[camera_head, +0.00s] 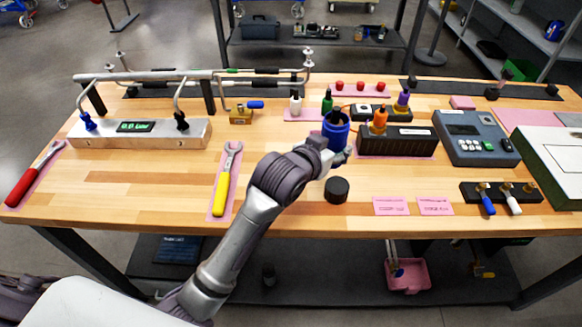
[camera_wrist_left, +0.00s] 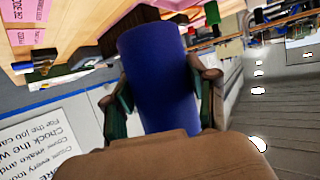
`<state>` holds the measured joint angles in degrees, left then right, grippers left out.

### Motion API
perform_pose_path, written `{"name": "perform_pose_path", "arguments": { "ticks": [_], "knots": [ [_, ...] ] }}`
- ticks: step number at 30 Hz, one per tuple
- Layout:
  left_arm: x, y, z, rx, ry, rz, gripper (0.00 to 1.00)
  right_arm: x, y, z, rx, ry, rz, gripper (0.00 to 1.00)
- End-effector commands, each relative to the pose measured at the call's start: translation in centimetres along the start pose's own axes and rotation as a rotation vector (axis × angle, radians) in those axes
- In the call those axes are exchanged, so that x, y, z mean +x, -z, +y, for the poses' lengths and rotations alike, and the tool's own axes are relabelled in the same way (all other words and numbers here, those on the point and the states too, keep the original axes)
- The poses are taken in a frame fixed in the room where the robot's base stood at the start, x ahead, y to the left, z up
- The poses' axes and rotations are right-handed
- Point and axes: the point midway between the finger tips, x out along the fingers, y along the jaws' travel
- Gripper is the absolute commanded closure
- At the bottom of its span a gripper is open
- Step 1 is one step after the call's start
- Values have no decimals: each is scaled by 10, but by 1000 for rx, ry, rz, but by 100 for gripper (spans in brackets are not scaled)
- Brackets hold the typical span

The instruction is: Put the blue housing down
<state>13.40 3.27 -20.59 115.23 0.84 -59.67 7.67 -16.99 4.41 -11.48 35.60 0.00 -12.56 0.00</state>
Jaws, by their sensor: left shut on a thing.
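The blue housing (camera_head: 336,132) is an open-topped blue cylinder near the middle of the wooden table (camera_head: 290,185). My left gripper (camera_head: 334,150) is shut on its side, with the arm reaching in from the lower left. In the left wrist view the housing (camera_wrist_left: 158,78) fills the space between the two fingers (camera_wrist_left: 160,95). The housing looks about upright in the head view. Its bottom is partly hidden by the gripper, and I cannot tell whether it touches the table. My right gripper is not in view.
A black cylinder (camera_head: 336,190) stands just in front of the gripper. A dark box (camera_head: 397,141) is close on the right. A yellow wrench (camera_head: 222,190) lies left of my arm. Two pink labels (camera_head: 391,206) lie at the front right. Bare wood shows left of the housing.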

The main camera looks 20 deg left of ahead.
Motion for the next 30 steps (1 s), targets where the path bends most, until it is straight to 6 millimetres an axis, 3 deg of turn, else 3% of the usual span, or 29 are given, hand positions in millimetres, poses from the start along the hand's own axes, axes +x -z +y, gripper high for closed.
{"name": "perform_pose_path", "arguments": {
  "ticks": [6, 12, 18, 26, 30],
  "knots": [
    [0, -29, -50, 3, 7, -2, 100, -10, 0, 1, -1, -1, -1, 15],
    [2, -52, -85, 2, 4, 1, 100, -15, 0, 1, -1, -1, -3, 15],
    [4, -62, -97, -1, 3, 3, 100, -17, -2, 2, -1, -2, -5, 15],
    [16, -92, -97, -2, 3, 1, 100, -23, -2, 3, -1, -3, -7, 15],
    [19, -97, -97, -1, 3, 6, 100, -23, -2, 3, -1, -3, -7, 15]
  ]
}}
